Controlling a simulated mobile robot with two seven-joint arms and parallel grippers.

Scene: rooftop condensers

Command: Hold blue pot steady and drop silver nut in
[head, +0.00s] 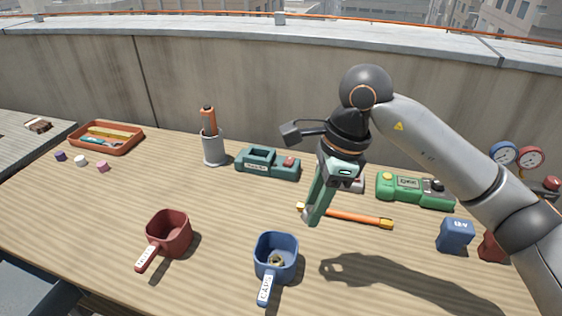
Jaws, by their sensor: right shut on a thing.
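The blue pot (290,245) stands upright on the wooden table, with its labelled handle toward the near edge. A small brassy, ring-like thing (277,262) lies inside it. My right gripper (310,217) points down above and to the right of the pot, apart from it. It is shut on a small grey thing at its fingertips, which looks like the silver nut; the fingers hide most of it. My left gripper is not in view, and nothing holds the pot.
A red pot (170,232) stands left of the blue one. An orange stick (350,217) lies behind. Green devices (268,163) (415,190), a grey cup (214,148) and an orange tray (105,138) line the back. A blue block (455,235) stands at right.

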